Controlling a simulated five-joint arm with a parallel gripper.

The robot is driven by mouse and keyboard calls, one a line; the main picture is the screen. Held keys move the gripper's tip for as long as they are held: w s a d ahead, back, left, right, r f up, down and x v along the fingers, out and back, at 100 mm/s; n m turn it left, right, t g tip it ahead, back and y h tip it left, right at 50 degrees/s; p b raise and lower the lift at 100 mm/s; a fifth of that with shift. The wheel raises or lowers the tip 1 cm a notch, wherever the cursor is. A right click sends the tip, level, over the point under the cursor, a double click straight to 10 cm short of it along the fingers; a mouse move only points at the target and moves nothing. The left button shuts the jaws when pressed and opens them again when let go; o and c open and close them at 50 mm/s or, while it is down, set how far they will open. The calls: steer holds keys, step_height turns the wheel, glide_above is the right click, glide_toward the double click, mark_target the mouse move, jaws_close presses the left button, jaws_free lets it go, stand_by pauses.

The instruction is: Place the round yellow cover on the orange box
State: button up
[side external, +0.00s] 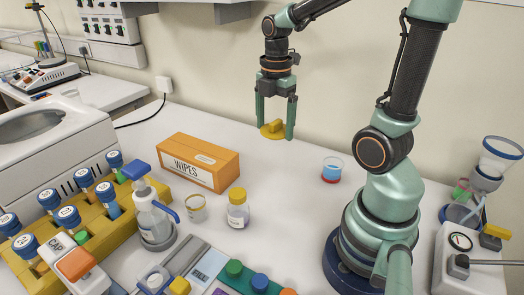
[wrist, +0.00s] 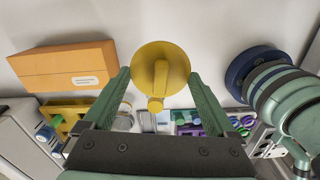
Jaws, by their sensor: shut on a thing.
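The round yellow cover (side external: 273,131) is a disc with a raised handle, held between the two fingers of my gripper (side external: 275,128). In the wrist view the cover (wrist: 160,62) sits at the fingertips of my gripper (wrist: 162,85). The cover is in the air above the bench, to the right of the orange box and apart from it. The orange box (side external: 198,162), marked WIPES, lies on the white bench. In the wrist view the box (wrist: 63,66) is to the left of the cover, with no cover on it.
A yellow-capped bottle (side external: 238,210), a small open jar (side external: 195,209) and a pump bottle (side external: 155,212) stand in front of the box. A yellow rack (side external: 107,230) with several tubes is at left. A blue-liquid beaker (side external: 332,169) stands at right. The bench below my gripper is clear.

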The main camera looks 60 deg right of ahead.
steer(key=shift+w+r, duration=0.1)
steer(key=shift+r, duration=0.4)
steer(key=w+r, duration=0.6)
steer(key=w, duration=0.6)
step_height(320, 180, up, 3)
steer(key=n, duration=0.2)
glide_above(202, 153)
step_height(202, 153, down, 20)
steer(key=shift+f, duration=0.15)
steer(key=o, duration=1)
